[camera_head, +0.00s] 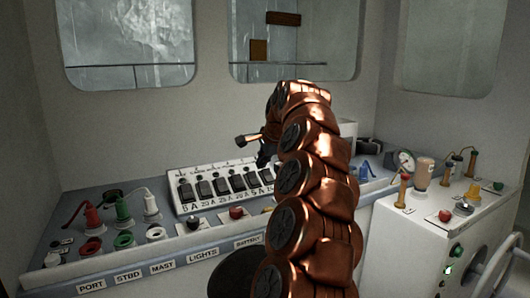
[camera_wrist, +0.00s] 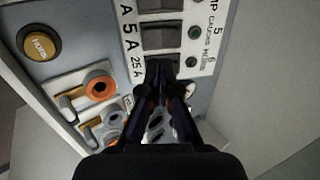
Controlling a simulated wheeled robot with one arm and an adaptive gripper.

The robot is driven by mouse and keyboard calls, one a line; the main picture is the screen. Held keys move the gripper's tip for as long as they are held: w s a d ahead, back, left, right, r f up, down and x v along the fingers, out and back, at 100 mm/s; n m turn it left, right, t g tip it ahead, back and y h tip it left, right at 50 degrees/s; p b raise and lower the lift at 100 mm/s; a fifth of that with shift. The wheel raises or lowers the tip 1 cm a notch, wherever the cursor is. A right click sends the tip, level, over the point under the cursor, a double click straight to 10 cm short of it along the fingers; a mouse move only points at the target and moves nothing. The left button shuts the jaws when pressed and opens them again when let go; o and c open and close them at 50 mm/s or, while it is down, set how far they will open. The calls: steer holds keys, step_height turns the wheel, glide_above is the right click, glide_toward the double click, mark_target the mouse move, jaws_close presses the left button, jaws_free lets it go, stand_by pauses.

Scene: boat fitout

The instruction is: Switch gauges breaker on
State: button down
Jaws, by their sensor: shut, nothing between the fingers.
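The white breaker panel (camera_head: 176,203) stands tilted on the console, with a row of dark rocker switches and amp labels. In the wrist view the panel (camera_wrist: 128,12) shows close up, with a rocker (camera_wrist: 159,38) beside small lettering that seems to read gauges. My gripper (camera_wrist: 158,66) is shut and empty, its tips over or at the neighbouring rocker below, which they partly hide. I cannot tell whether they touch it. The small round lamps (camera_wrist: 194,32) beside the rockers look dark. In the head view my gripper (camera_head: 263,160) is at the panel's right part, which my arm partly hides.
Red (camera_head: 93,215), green (camera_head: 122,208) and white plugs with cables stand on the console at left. A yellow horn button (camera_wrist: 39,43) and orange-ringed sockets (camera_wrist: 100,87) lie left of the panel in the wrist view. A white cabinet (camera_head: 410,235) stands at right.

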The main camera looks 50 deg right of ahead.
mark_target(252, 175)
steer(key=shift+w+r+p+x, duration=0.2)
steer(key=shift+p+x, duration=0.25)
steer(key=shift+x, duration=0.7)
steer(key=shift+w+r+p+x, duration=0.15)
steer(key=shift+p+x, duration=0.25)
steer(key=shift+x, duration=0.75)
steer(key=shift+w+r+p+x, duration=0.15)
steer(key=shift+p+x, duration=0.3)
steer(key=shift+x, duration=0.65)
steer(key=shift+d+f, duration=0.1)
steer(key=shift+d, duration=0.05)
steer(key=shift+w, duration=0.15)
